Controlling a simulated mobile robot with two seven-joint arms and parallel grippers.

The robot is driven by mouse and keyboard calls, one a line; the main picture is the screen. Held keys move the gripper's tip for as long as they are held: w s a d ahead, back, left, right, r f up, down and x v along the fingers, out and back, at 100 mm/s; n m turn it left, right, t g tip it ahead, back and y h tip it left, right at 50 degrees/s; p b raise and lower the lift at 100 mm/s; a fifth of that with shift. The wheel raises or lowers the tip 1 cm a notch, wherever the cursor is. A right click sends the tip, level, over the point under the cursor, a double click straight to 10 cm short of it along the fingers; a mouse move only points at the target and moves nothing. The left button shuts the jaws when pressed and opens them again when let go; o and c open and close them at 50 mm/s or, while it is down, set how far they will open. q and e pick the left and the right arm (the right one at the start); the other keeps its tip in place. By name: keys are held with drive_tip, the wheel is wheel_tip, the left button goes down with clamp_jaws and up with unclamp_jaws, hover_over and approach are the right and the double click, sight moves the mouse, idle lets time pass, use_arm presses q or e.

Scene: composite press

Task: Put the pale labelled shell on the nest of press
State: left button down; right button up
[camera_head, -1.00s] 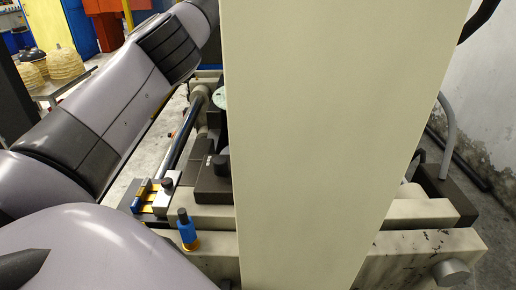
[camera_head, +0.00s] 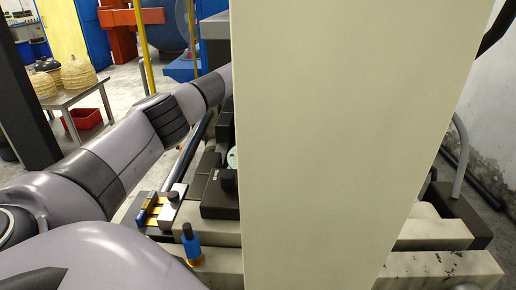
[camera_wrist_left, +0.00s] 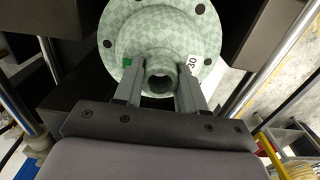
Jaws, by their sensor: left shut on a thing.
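The pale green shell (camera_wrist_left: 160,30) fills the top of the left wrist view. It is a round flange with holes, a central neck, a white "30" label and a green mark. My left gripper (camera_wrist_left: 158,88) has its two fingers on either side of the neck and is shut on it. In the head view only a sliver of a pale green disc (camera_head: 232,158), probably the shell, shows beside a broad cream panel. The panel hides my left gripper there. I cannot make out the nest or whether the shell touches it. My right gripper is not in view.
The cream panel (camera_head: 350,140) blocks the middle of the head view. Bright guide rods (camera_wrist_left: 50,60) and dark blocks flank the shell. A table with woven-looking domes (camera_head: 78,75) stands far left.

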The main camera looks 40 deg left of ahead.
use_arm(q)
drive_tip(key=shift+f, duration=2.35)
drive_tip(key=shift+f, duration=0.1)
drive_tip(key=c, duration=0.6)
unclamp_jaws()
drive_tip(key=shift+c, duration=0.2)
wheel_tip(320, 180, up, 12)
drive_tip(key=shift+r, duration=0.15)
